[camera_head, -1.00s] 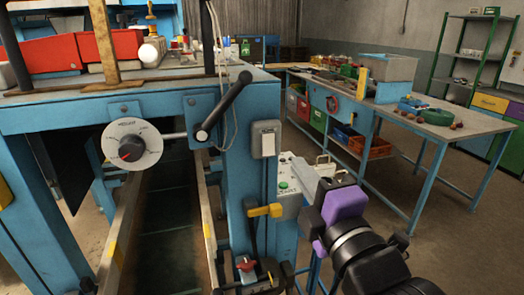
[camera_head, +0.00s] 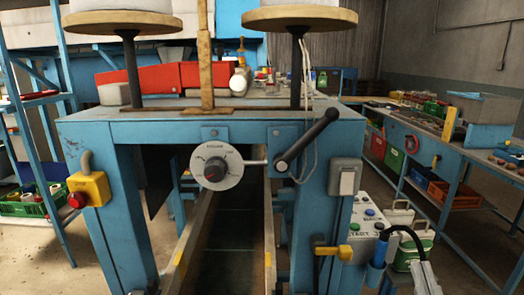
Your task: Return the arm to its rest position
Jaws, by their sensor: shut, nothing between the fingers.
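My gripper does not show in the camera_head view now, and none of my arm can be made out for certain. A grey piece (camera_head: 426,279) is cut off by the bottom edge at the lower right, beside a black cable; I cannot tell what it is.
A blue machine frame (camera_head: 118,215) stands close in front, with a dial (camera_head: 216,167), a black-handled lever (camera_head: 308,140) and a yellow box with a red button (camera_head: 88,189). A control box (camera_head: 366,228) is right of it. A workbench (camera_head: 460,142) stands farther right, with bare floor nearby.

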